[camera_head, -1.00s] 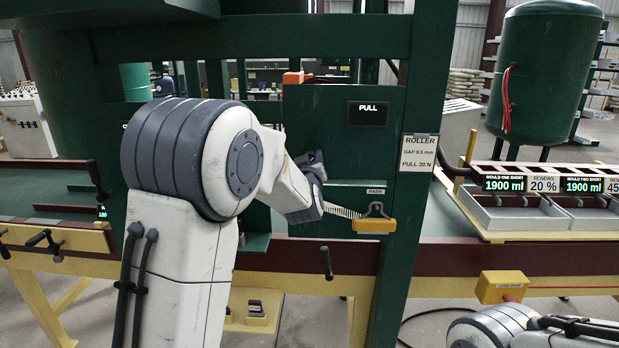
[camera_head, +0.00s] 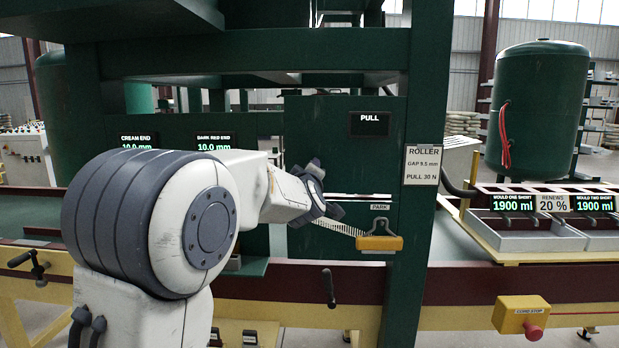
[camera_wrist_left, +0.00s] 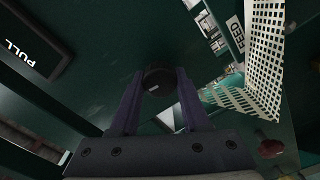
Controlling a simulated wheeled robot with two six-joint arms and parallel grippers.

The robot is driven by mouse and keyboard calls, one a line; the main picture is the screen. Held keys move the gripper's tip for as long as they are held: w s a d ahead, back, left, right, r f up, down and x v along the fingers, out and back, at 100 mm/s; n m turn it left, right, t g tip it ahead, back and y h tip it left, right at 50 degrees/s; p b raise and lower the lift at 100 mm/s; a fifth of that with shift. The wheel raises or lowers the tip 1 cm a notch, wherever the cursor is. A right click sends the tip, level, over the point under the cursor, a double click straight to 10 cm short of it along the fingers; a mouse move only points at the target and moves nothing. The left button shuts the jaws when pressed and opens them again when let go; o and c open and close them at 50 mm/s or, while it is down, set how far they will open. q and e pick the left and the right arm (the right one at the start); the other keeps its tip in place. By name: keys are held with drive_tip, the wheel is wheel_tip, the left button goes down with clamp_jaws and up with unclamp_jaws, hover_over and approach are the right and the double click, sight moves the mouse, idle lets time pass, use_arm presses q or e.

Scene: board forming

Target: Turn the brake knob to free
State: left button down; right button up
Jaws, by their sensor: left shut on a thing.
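In the left wrist view a dark round knob (camera_wrist_left: 157,80) with a short pale mark stands on the green panel (camera_wrist_left: 95,85). I take it to be the brake knob; no label for it is readable. My left gripper (camera_wrist_left: 158,88) has its two fingers on either side of the knob and is shut on it. In the head view my left gripper (camera_head: 318,172) is at the left part of the green panel (camera_head: 345,150), below and left of the PULL display (camera_head: 369,123); the knob is hidden there. My right gripper is not in view.
A perforated pale sheet (camera_wrist_left: 262,60) is close on the right in the wrist view. A green post (camera_head: 420,130) carries the ROLLER sign (camera_head: 422,165).

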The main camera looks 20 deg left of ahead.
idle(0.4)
use_arm(q)
drive_tip(key=shift+c, duration=1.9)
unclamp_jaws()
drive_tip(key=shift+s, duration=0.1)
drive_tip(key=b+v, duration=0.1)
drive_tip(key=v, duration=0.9)
drive_tip(key=shift+s+b, duration=0.2)
drive_tip(key=shift+b, duration=0.15)
drive_tip(key=shift+d, duration=0.1)
